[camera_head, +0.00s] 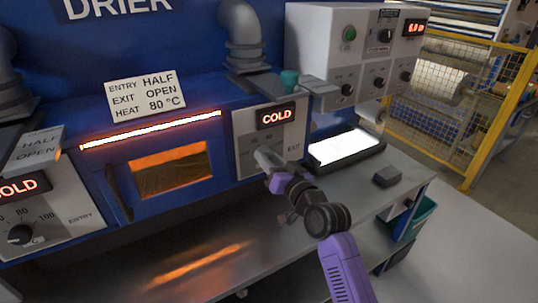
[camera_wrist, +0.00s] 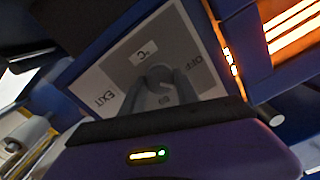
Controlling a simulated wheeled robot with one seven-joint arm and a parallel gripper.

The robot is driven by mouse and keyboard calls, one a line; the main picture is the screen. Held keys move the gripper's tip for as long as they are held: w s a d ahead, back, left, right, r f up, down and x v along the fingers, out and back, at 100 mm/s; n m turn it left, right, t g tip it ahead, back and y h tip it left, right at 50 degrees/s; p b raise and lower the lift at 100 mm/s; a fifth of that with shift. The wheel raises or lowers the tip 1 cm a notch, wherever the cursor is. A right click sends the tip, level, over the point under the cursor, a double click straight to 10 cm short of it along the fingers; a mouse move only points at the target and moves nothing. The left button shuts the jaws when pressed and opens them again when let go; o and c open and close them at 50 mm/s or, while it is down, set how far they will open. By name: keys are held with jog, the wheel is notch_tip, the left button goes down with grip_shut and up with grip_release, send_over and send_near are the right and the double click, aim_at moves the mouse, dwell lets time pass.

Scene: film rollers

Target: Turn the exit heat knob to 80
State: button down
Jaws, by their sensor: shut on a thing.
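The exit heat panel (camera_head: 243,125) is a light plate on the right of the blue drier, with a red display reading COLD (camera_head: 276,116) and the label EXIT. My gripper (camera_head: 262,157) reaches up to the panel from the lower right and covers the knob in the head view. In the wrist view the panel (camera_wrist: 112,72) lies tilted, with EXIT, °C and OFF readable. The exit heat knob (camera_wrist: 159,73) is a grey round shape at the tips of my gripper (camera_wrist: 160,82), which is shut on it. The knob's pointer is not clear.
A sign (camera_head: 146,96) reads entry HALF, exit OPEN, heat 80 °C. The entry knob (camera_head: 20,235) is at the far left. A lit white plate (camera_head: 345,146) and a grey block (camera_head: 387,176) are to the right.

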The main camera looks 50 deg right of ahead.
jog(key=m+p, duration=0.4)
jog(key=m, duration=0.3)
jog(key=shift+r, duration=0.1)
jog(key=m+p, duration=0.2)
jog(key=m, duration=0.1)
jog(key=shift+m, duration=0.4)
jog(key=shift+m+p, duration=0.6)
jog(key=shift+m, duration=0.5)
jog(key=shift+f+m, duration=0.2)
jog(key=shift+m, duration=0.1)
jog(key=c, duration=0.9)
grip_release()
jog(key=b+v, duration=0.1)
jog(key=v, duration=0.7)
jog(key=shift+r, duration=0.15)
